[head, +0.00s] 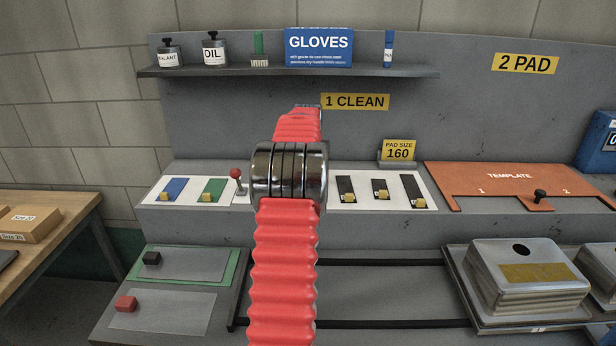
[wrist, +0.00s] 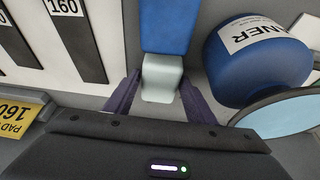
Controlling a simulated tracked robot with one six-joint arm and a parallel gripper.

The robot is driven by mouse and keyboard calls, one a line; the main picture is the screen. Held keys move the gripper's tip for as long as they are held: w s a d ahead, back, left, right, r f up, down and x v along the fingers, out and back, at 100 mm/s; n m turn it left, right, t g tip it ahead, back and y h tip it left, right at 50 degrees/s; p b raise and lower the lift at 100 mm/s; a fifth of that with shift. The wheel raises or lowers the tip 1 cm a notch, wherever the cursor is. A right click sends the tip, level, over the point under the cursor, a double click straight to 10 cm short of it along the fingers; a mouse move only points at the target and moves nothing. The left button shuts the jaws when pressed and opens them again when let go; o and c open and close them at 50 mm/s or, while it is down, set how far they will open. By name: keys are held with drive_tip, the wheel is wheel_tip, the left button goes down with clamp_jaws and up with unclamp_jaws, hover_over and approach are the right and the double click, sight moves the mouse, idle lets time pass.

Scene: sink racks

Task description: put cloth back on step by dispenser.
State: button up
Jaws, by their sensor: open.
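In the wrist view, a flat blue piece (wrist: 165,25), which may be the cloth, has a pale grey block (wrist: 162,72) at its near end. My gripper (wrist: 160,82) is open, with one dark purple finger on each side of the block. I cannot tell whether the fingers touch it. A blue rounded container (wrist: 250,62) labelled "...NER", likely the dispenser, lies just right of the gripper. In the head view, my red arm hides the gripper, the block and the container.
In the wrist view, a pale disc (wrist: 285,122) is close at the lower right. In the head view, the pad size sign (head: 398,150) stands beside black strips (head: 380,189). An orange template (head: 500,183) lies further right. A shelf (head: 290,72) holds bottles and a gloves box.

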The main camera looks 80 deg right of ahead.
drive_tip(key=v, duration=1.2)
idle(0.6)
